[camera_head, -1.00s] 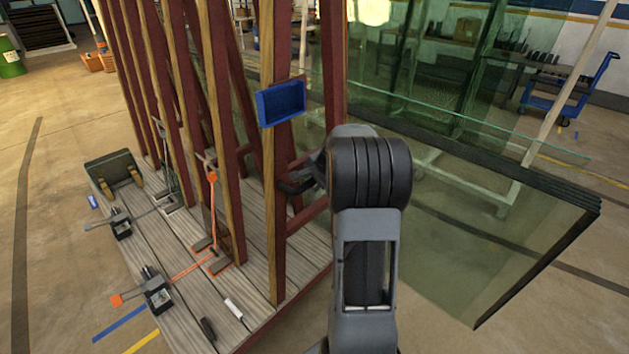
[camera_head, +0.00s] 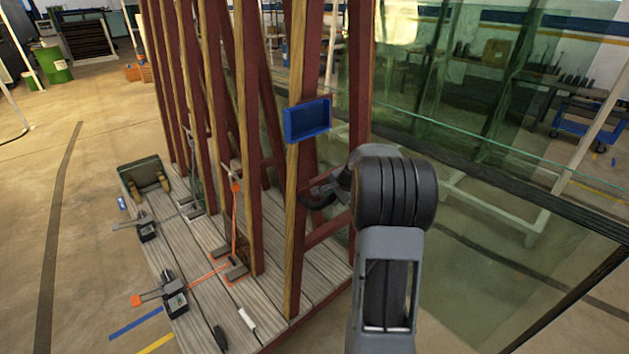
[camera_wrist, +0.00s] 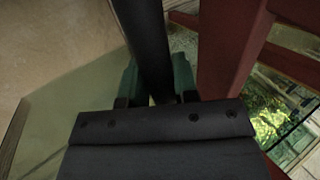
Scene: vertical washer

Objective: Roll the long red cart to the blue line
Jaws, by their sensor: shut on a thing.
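The long red cart has dark red upright frames (camera_head: 208,100) with wooden facings and a grey plank deck (camera_head: 205,310). It stands left of centre in the head view. My gripper (camera_head: 312,196) is at its near end, shut on a black bar beside a red post. In the wrist view the black bar (camera_wrist: 150,40) runs between the green fingers of my gripper (camera_wrist: 156,88); the red post is just right of it. The blue line (camera_head: 135,323) shows on the floor at the deck's left near edge; part may be hidden under the deck.
A yellow line (camera_head: 156,344) lies just nearer than the blue one. Clamps (camera_head: 173,294) and a blue tray (camera_head: 307,121) are on the cart. Large glass sheets (camera_head: 480,260) stand to the right. Open floor (camera_head: 100,220) lies left, with a green drum (camera_head: 56,66) far back.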

